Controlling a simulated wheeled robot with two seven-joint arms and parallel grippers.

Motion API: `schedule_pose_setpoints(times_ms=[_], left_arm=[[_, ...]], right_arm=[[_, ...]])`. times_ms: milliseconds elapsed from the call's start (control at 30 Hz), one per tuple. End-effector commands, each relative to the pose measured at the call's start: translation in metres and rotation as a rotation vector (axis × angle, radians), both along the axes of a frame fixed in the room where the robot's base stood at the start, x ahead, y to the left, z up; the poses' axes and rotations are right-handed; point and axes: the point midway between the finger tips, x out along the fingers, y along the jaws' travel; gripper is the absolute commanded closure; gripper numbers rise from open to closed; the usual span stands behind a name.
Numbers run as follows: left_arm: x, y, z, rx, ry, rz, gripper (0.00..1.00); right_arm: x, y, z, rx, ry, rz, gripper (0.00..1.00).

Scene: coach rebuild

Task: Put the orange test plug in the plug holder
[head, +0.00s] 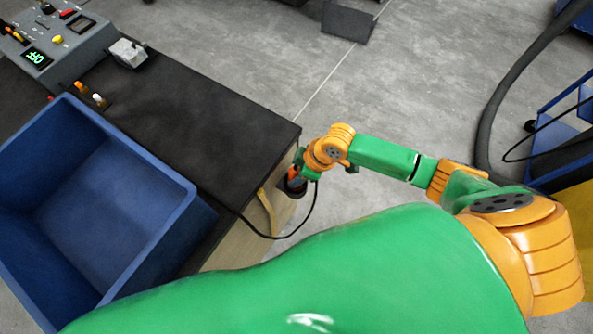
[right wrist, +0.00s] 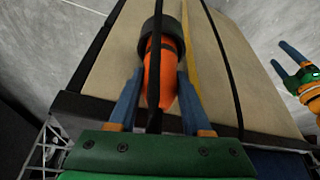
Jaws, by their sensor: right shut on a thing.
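The orange test plug (right wrist: 160,75) is between the two blue fingers of my right gripper (right wrist: 160,80), which is shut on it. In the head view my right gripper (head: 296,171) is at the bench's right end, and a little orange of the plug shows there. The plug's far end meets a dark round collar, which looks like the plug holder (right wrist: 160,27), on the bench's pale end panel; it also shows in the head view (head: 294,188). I cannot tell how deep the plug sits. My left gripper (right wrist: 279,54) shows at the right wrist view's right edge, fingers apart and empty.
A black cable (head: 312,212) loops from beside the plug to the bench's side. A yellow strip (head: 268,210) runs down the end panel. A blue crate (head: 178,215) and a grey instrument console (head: 70,45) are at left. The bench's dark top (head: 190,115) is mostly clear.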

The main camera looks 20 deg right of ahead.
Motion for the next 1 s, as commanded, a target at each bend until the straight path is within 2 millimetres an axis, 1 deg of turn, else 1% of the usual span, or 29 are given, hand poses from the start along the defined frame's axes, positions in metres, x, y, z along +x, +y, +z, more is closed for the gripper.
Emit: schedule_pose_setpoints(times_ms=[300,500,1000], left_arm=[[0.0000,0.0001,0.0001,0.000,0.000,0.000,0.22],[0.0000,0.0001,0.0056,0.000,0.000,0.000,0.22],[-0.0001,0.0001,0.0010,0.000,0.000,0.000,0.22]], right_arm=[[0.0003,0.0001,0.0003,0.001,-0.001,0.000,1.00],[0.0003,0.0002,0.0016,0.001,0.000,-0.001,1.00],[0.0003,0.0002,-0.0042,0.001,0.000,-0.001,1.00]])
